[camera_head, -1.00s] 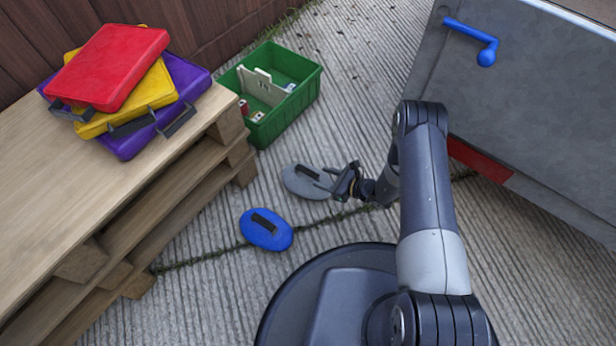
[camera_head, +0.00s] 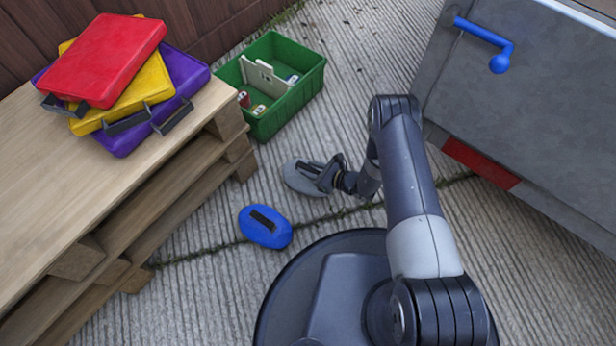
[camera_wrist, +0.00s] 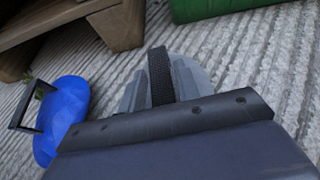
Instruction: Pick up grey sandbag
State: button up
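The grey sandbag (camera_head: 294,179) is a flat oval lying on the concrete, with a dark strap handle on top. My gripper (camera_head: 312,171) is low over it, covering much of its right part. In the wrist view, the black strap (camera_wrist: 159,72) stands between the two grey fingers (camera_wrist: 160,92), one on each side. The fingers look apart; whether they touch the strap is hard to tell. The grey bag (camera_wrist: 188,68) shows behind and beside them, still on the ground.
A blue sandbag (camera_head: 265,227) lies just below left of the grey one. A green crate (camera_head: 291,101) with small items stands behind. A wooden pallet stack (camera_head: 205,150) with coloured cases is at left. A grey panel (camera_head: 520,110) with a blue handle is at right.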

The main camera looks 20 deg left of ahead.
grip_shut()
dwell(0.9)
jog(key=shift+w, duration=0.1)
